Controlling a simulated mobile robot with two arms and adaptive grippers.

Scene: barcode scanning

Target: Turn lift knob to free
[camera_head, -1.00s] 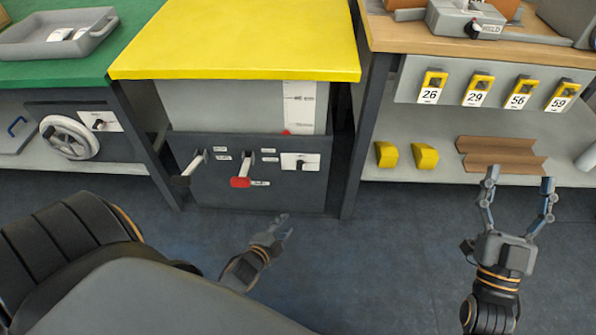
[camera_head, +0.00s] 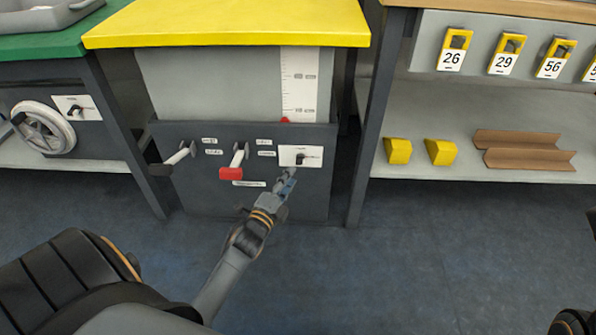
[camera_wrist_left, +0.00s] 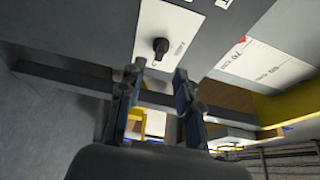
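The lift knob (camera_head: 309,156) is a small black knob on a white plate, at the right of the dark panel under the yellow-topped table. In the left wrist view the knob (camera_wrist_left: 160,47) shows on its plate, ahead of the fingers. My left gripper (camera_head: 288,178) is just below the plate in the head view. In the left wrist view its two fingers (camera_wrist_left: 158,82) are apart with nothing between them, short of the knob. The knob's markings are too small to read. Only slivers of my right arm show at the right edge; its fingers cannot be judged.
A red-ended lever (camera_head: 237,162) and a black-ended lever (camera_head: 174,160) stick out left of the knob. The yellow table (camera_head: 230,22) overhangs the panel. A handwheel (camera_head: 43,128) is at the left. Yellow blocks (camera_head: 398,151) lie on the right shelf. The floor in front is clear.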

